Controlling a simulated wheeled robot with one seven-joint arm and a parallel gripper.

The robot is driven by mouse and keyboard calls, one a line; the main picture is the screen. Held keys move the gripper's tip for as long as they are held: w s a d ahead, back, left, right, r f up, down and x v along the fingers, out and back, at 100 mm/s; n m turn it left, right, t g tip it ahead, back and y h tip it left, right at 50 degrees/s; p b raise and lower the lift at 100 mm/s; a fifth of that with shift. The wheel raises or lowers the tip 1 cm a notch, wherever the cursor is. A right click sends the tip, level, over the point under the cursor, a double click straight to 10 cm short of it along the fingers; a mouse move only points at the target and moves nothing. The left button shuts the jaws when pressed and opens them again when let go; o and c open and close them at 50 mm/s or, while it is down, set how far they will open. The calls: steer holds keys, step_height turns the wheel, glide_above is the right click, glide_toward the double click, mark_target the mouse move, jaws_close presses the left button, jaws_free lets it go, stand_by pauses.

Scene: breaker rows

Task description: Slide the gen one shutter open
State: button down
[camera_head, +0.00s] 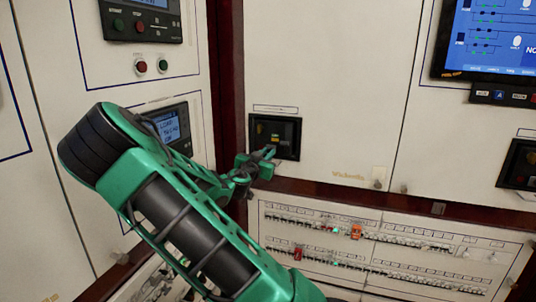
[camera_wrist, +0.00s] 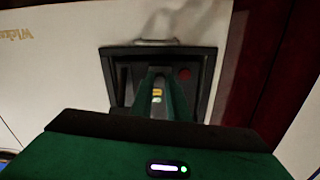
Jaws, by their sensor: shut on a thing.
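The black recessed unit (camera_head: 290,127) is set in the white cabinet panel, under a small label strip. I take it for the gen one unit; its label is too small to read. My gripper (camera_head: 266,156) is at its lower left edge, coming from the left. In the wrist view the unit's dark frame (camera_wrist: 208,84) surrounds my fingers (camera_wrist: 158,88). My gripper is shut on a small part there, which I take for the shutter's tab. A yellowish spot shows between the fingers and a dull red round spot beside them. My fingers hide most of the shutter, so its position is unclear.
A dark red post (camera_head: 229,90) stands left of the unit. Breaker rows (camera_head: 350,240) with red and green markers lie below. A similar black unit (camera_head: 520,165) and a blue screen (camera_head: 490,38) are at the right. Left panels carry a display (camera_head: 168,125) and buttons (camera_head: 141,66).

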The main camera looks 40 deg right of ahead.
steer(key=shift+s+d, duration=0.1)
steer(key=shift+s, duration=0.05)
steer(key=c, duration=1.7)
jaws_free()
steer(key=v, duration=1)
steer(key=shift+s+a, duration=0.1)
steer(key=shift+a, duration=0.25)
